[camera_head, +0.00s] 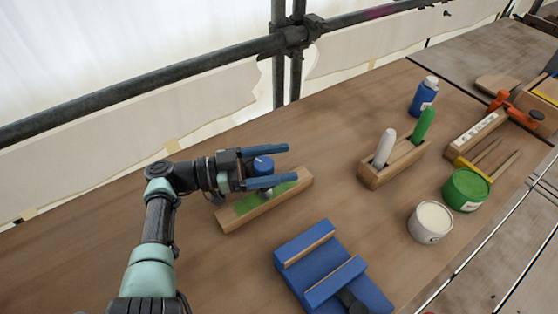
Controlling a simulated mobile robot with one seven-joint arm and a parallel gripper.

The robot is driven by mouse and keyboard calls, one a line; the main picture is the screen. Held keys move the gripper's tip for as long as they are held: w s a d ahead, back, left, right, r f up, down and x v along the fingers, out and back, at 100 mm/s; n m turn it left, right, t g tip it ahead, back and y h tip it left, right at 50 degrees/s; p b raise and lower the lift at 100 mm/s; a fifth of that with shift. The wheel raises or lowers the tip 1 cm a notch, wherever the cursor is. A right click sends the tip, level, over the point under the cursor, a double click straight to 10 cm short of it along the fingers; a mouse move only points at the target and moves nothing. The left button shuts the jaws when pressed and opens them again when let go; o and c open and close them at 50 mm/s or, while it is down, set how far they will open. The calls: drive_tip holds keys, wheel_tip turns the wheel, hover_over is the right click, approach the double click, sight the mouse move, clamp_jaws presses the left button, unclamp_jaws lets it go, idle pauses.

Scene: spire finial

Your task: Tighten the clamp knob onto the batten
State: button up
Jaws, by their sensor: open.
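A wooden batten (234,221) with a green strip along its top lies on the bench at centre-left, slightly angled. A round blue knob (262,164) shows between the fingers of my gripper (291,162), above the batten. A small pale metal part (267,192) shows below the near finger, on the green strip. My gripper is open, its two blue fingers pointing right, one on the far side of the knob and one on the near side. The near finger hides part of the batten and what lies under the knob. I cannot tell whether either finger touches the knob.
A blue fixture (316,270) stands in front. To the right are a wooden holder (375,179) with a white and a green stick, a blue bottle (423,96), a white tub (430,223), a green tub (466,189) and an orange clamp (503,100). Scaffold tubes (150,82) run behind.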

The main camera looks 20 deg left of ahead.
drive_tip(key=b+v, duration=0.2)
drive_tip(key=v, duration=0.5)
drive_tip(key=shift+a, duration=0.2)
drive_tip(key=shift+s, duration=0.15)
